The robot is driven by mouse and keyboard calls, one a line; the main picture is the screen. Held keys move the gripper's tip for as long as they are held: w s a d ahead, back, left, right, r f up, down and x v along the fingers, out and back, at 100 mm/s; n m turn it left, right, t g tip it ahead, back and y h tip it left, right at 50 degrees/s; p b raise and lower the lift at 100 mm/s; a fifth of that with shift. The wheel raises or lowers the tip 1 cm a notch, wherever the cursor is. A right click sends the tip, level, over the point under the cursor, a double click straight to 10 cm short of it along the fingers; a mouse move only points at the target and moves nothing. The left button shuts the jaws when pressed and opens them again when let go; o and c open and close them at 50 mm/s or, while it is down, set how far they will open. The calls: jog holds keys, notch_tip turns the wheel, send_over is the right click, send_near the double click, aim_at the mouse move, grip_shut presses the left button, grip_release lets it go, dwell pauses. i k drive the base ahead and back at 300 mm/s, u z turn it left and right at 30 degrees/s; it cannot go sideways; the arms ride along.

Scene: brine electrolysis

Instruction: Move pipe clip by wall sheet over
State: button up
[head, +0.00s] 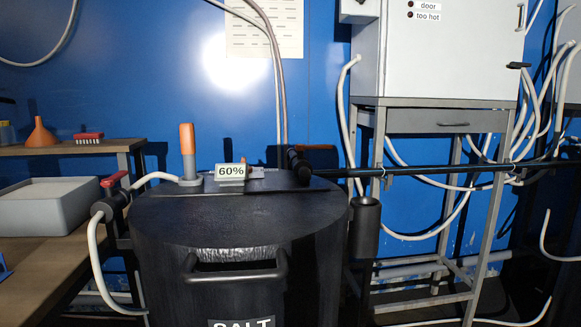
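The wall sheet (264,28) is a pale printed page on the blue wall at the top, left of centre. Two grey hoses (277,75) run down across it to behind the black tank. I cannot make out a separate pipe clip beside the sheet. Small pale bands that may be clips sit on the dark horizontal pipe (440,169), one at its left part (383,172) and one farther right (511,167). My gripper is not in view.
A black tank (240,225) marked SALT, with a 60% tag (230,171) and an upright orange-topped handle (187,150), fills the front centre. A wooden bench (50,270) with a grey tray (45,222) stands left. A white cabinet (440,55) on a metal stand is right, among loose hoses.

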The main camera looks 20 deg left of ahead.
aim_at(387, 182)
jog(key=u, duration=0.2)
jog(key=i, duration=0.3)
jog(key=u, duration=0.15)
jog(key=k, duration=1.05)
jog(key=z, duration=0.85)
jog(key=i, duration=1.65)
jog(key=u, duration=0.95)
jog(key=i, duration=0.4)
jog(key=u, duration=0.35)
